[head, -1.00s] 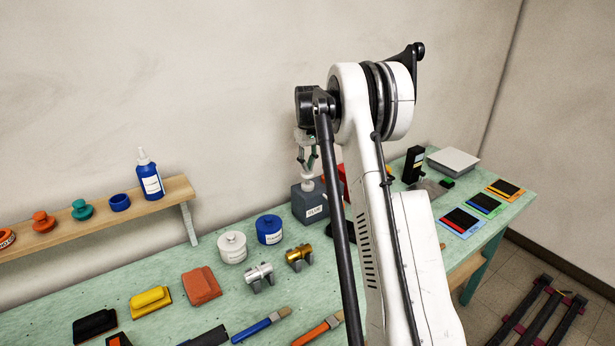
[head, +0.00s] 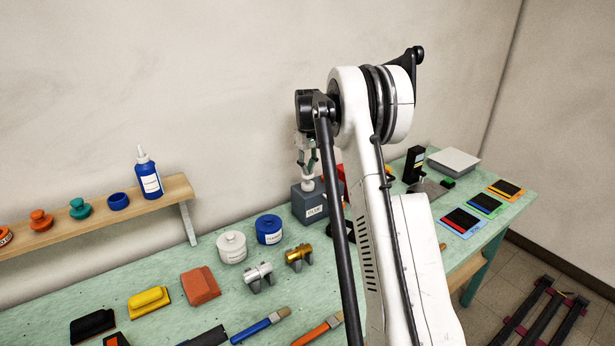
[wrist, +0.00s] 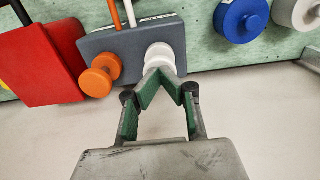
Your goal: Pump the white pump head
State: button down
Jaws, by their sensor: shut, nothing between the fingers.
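The white pump head (wrist: 160,56) is a round knob on a dark grey box (wrist: 122,42). In the head view the box (head: 303,208) stands on the bench by the wall, with the white pump head (head: 308,184) on top. An orange pump head (wrist: 100,75) sits beside the white one on the same box. My gripper (wrist: 161,71) is shut and empty, its green-lined fingers meeting at the tips right at the white pump head. In the head view my gripper (head: 307,168) points down from above it. I cannot tell whether the tips touch it.
A red box (wrist: 40,62) stands close beside the grey box. A blue jar (head: 269,229) and a white jar (head: 232,246) stand left of it in the head view. A wall shelf (head: 150,203) holds a blue bottle (head: 148,175) and several knobs.

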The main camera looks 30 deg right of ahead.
jog(key=shift+f, duration=0.35)
jog(key=shift+r+p, duration=0.4)
jog(key=shift+r, duration=1.1)
jog(key=shift+f, duration=0.1)
jog(key=shift+f+b, duration=0.6)
jog(key=shift+f, duration=0.05)
jog(key=shift+f, duration=0.1)
jog(key=shift+f+b, duration=0.5)
jog(key=shift+f, duration=0.1)
jog(key=shift+r+p, duration=0.6)
jog(key=shift+r, duration=0.9)
